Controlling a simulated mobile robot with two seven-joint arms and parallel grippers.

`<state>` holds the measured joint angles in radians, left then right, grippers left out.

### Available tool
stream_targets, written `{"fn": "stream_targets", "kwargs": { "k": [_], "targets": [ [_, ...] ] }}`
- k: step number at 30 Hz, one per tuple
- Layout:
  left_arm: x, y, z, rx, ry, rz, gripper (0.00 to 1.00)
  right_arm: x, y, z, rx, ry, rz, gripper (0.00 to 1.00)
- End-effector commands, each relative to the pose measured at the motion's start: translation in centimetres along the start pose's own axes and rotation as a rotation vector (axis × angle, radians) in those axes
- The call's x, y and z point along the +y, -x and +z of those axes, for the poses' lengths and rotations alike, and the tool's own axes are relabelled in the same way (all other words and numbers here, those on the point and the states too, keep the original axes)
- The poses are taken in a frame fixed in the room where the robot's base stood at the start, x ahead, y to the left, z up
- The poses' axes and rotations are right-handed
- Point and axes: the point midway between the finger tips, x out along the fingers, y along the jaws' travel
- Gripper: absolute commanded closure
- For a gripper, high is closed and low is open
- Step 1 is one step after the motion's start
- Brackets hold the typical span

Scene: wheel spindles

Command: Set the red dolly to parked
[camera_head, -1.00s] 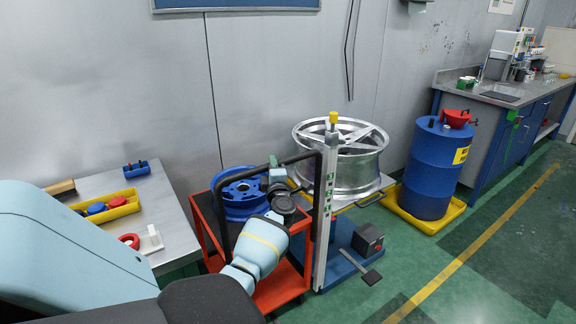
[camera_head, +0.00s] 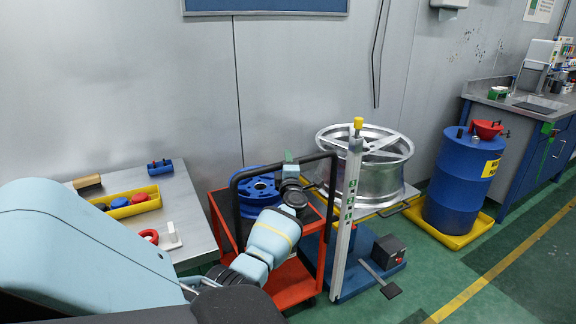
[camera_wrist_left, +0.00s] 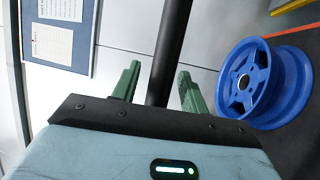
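The red dolly (camera_head: 296,283) is a low cart with a black tube handle (camera_head: 318,157). It stands on the floor between the steel table and the wheel lift, with a blue wheel (camera_head: 252,184) on its top. The blue wheel also shows in the left wrist view (camera_wrist_left: 243,82). My left gripper (camera_head: 290,165) is at the handle's upper part. In the left wrist view its green fingers (camera_wrist_left: 160,90) are apart, one on each side of a black handle tube (camera_wrist_left: 169,50). A gap shows beside the left finger; contact at the right one is unclear. My right gripper is out of view.
The lift post (camera_head: 347,220) stands close right of the dolly, with a large silver wheel (camera_head: 374,175) behind it. The steel table (camera_head: 190,200) is close on the left. A blue drum (camera_head: 460,185) stands further right. Green floor is open at front right.

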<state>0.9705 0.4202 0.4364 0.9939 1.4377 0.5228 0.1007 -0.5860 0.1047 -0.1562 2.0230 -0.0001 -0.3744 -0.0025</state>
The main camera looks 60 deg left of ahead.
Motion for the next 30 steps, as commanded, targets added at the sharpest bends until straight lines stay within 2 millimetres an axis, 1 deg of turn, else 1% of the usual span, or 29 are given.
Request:
{"fn": "stream_targets", "kwargs": {
  "k": [8, 11, 14, 18, 22, 27, 30],
  "targets": [
    [-0.2, 0.2, 0.1, -0.002, -0.001, -0.003, 0.56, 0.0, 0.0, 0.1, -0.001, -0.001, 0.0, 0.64],
    [-0.1, 0.8, 0.2, -0.003, 0.0, -0.003, 0.56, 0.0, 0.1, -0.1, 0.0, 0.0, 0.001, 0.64],
    [0.0, 2.0, 0.2, -0.004, 0.001, -0.003, 0.56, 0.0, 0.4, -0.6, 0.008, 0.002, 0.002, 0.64],
    [0.1, 4.3, 0.2, -0.004, 0.003, -0.002, 0.56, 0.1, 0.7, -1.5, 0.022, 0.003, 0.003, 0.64],
    [0.0, 6.1, 0.1, -0.002, 0.002, -0.002, 0.56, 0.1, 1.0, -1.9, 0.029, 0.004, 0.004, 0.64],
    [-0.1, 7.6, 0.1, -0.001, 0.0, -0.002, 0.56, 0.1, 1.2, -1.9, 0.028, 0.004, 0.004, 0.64],
    [-0.1, 7.8, 0.0, 0.0, -0.001, -0.001, 0.56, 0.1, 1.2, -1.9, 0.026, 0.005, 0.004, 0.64]
  ]
}}
